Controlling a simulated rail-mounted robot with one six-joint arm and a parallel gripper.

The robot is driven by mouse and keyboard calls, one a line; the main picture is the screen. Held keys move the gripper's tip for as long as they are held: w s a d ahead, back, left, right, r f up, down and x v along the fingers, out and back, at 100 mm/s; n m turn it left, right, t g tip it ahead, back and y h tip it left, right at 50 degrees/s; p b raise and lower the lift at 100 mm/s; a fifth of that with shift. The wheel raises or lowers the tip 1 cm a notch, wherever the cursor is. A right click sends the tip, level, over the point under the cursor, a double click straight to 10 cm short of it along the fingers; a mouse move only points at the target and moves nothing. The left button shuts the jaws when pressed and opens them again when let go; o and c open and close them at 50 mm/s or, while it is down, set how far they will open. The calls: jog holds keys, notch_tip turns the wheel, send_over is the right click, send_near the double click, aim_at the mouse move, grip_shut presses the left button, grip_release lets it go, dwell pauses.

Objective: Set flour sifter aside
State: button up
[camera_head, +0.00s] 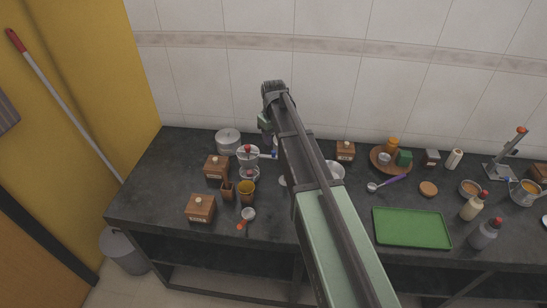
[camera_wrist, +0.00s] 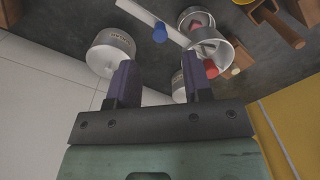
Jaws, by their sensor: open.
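The likely flour sifter (camera_head: 247,155) is a steel cup with a red knob, standing toward the back left of the counter. In the wrist view an open steel cylinder (camera_wrist: 212,52) with a red knob is probably the same sifter, close to the right fingertip. My gripper (camera_wrist: 158,62) is open, its two dark purple fingers apart with nothing between them. In the head view my arm reaches over the counter's middle and hides part of it. A lidded, labelled steel canister (camera_wrist: 110,52) is near the left fingertip.
A steel canister (camera_head: 228,140) stands behind the sifter. Wooden boxes (camera_head: 201,207) and a brown cup (camera_head: 246,190) crowd the left front. A blue-knobbed item (camera_wrist: 159,33) lies beside the sifter. A green tray (camera_head: 411,227) is empty at right.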

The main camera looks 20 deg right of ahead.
aim_at(274, 151)
notch_tip(274, 151, down, 7)
jog(key=b, duration=0.5)
jog(key=shift+f, duration=0.15)
jog(key=shift+r, duration=0.2)
grip_shut()
